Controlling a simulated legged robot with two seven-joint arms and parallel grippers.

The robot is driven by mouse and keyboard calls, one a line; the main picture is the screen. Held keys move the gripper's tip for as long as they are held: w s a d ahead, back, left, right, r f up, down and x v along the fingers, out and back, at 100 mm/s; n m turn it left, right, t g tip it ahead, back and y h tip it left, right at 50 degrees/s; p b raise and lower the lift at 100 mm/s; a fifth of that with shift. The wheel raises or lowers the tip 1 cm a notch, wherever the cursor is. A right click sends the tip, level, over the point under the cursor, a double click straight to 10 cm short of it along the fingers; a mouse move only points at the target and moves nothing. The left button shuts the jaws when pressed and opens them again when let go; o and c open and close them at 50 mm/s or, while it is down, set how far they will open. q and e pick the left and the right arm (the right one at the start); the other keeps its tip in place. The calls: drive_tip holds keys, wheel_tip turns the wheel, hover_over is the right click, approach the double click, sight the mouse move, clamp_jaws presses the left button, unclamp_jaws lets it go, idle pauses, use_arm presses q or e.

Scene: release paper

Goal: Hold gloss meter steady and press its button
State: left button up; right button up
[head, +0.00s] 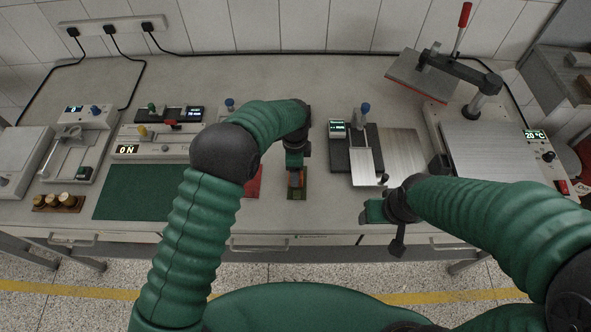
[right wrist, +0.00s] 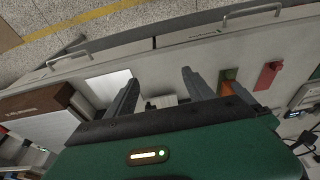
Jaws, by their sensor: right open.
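I cannot tell for certain which instrument is the gloss meter. A small device with a lit green display (head: 337,129) and a blue knob (head: 365,108) stands right of centre, with a pale slab before it. My left gripper (head: 295,172) points down over a narrow green and orange strip (head: 297,194); its jaws and anything between them are too small to read. My right gripper (head: 384,212) hangs at the bench's front edge, below the pale slab. In the right wrist view its fingers (right wrist: 160,77) are spread apart, with a pale object visible between and beyond them.
A press with a red-handled lever (head: 463,15) and a flat plate (head: 497,147) stands at the right. A green mat (head: 140,192) and several instruments fill the left. A red tag (head: 254,182) lies beside the strip. Bare bench shows between the strip and the pale slab.

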use_arm(q)
drive_tip(key=c, duration=0.9)
drive_tip(key=shift+c, duration=0.3)
use_arm(e)
clamp_jaws()
idle(0.6)
